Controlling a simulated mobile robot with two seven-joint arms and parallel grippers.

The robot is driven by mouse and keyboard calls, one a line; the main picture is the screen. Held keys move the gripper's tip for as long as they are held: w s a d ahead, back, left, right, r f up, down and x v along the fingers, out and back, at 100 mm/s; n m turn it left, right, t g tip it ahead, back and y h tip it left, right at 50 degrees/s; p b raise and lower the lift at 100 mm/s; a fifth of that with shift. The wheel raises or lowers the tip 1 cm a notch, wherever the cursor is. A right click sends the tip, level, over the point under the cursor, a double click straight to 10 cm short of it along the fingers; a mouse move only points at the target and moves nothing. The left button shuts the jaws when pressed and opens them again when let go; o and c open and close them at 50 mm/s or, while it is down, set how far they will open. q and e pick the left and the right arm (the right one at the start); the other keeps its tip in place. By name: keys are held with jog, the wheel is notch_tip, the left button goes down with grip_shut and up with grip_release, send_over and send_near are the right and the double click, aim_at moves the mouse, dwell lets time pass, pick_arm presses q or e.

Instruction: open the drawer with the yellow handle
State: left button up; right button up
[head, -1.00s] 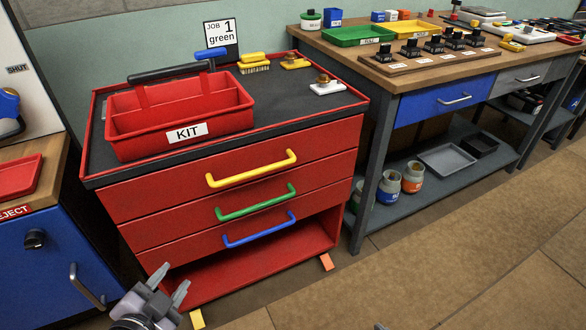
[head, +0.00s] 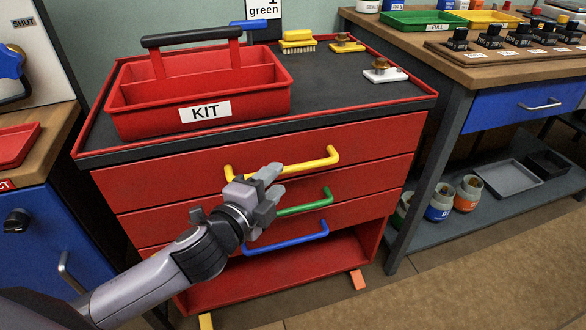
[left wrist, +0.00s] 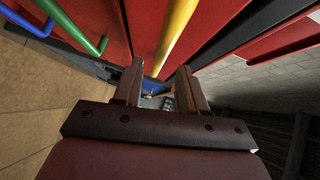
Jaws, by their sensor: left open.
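The top drawer (head: 165,184) of the red cabinet has a yellow bar handle (head: 311,164) and looks closed, flush with the drawers below. My left gripper (head: 274,178) is open in front of the drawer fronts, and its fingers overlap the middle of the yellow handle in the head view. In the left wrist view, the yellow handle (left wrist: 177,34) runs just beyond the gap between the open fingers (left wrist: 160,82). I cannot tell whether they touch it. Nothing is visibly held. My right gripper is in neither view.
Below are drawers with a green handle (head: 305,203) and a blue handle (head: 290,243). A red KIT caddy (head: 135,125) stands on the cabinet top. A blue cabinet (head: 42,235) is at left, a workbench (head: 450,130) at right. Floor at lower right is clear.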

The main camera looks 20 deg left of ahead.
aim_at(284, 173)
pick_arm(q)
jog(key=shift+b+x, duration=0.4)
jog(key=shift+x, duration=2.4)
grip_shut()
